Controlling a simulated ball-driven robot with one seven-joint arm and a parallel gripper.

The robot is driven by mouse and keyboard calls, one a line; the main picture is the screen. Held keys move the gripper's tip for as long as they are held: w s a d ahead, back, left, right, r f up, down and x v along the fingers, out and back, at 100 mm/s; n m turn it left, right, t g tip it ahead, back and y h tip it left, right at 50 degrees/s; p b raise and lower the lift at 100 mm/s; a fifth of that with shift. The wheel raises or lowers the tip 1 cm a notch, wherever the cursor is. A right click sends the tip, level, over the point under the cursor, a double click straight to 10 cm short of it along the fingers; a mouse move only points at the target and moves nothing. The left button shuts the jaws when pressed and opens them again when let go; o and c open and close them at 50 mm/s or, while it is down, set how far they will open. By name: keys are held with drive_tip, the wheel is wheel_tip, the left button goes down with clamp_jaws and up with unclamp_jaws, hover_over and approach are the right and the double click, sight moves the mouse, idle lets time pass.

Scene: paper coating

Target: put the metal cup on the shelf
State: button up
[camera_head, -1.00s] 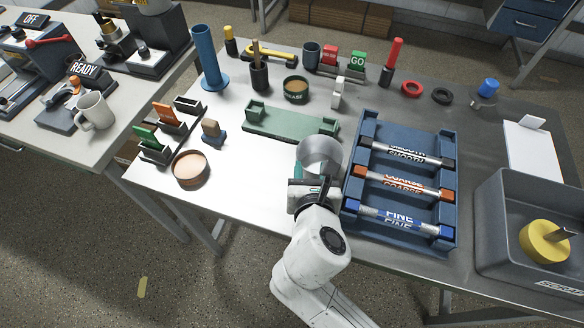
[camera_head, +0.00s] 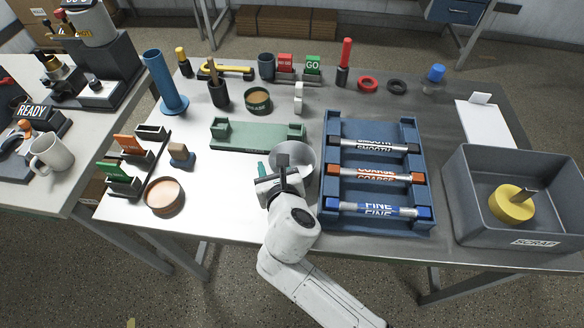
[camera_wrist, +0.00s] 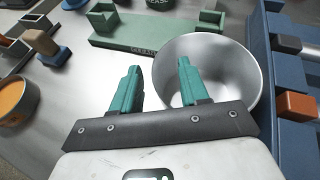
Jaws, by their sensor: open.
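The metal cup (camera_head: 303,158) is a silver, wide-mouthed cup, just left of the blue roller rack. In the wrist view the cup (camera_wrist: 235,75) shows its open mouth and empty-looking inside. My gripper (camera_head: 273,168) is open at the cup's near left side. In the wrist view my gripper (camera_wrist: 159,68) has two teal fingers apart: the right one overlaps the cup's left rim, the left one is outside it. I cannot tell whether the fingers straddle the wall or touch it. My wrist hides part of the cup. No shelf can be made out clearly.
The blue rack (camera_head: 328,190) with several rollers stands close right of the cup. A green tray (camera_head: 255,135) lies behind it. A grey scrap bin (camera_head: 470,225) is at right. A tan-filled round dish (camera_head: 164,196) and card holders are left. Bare tabletop lies left of the cup.

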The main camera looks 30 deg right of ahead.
drive_tip(key=shift+x, duration=0.8)
drive_tip(key=shift+c, duration=0.2)
clamp_jaws()
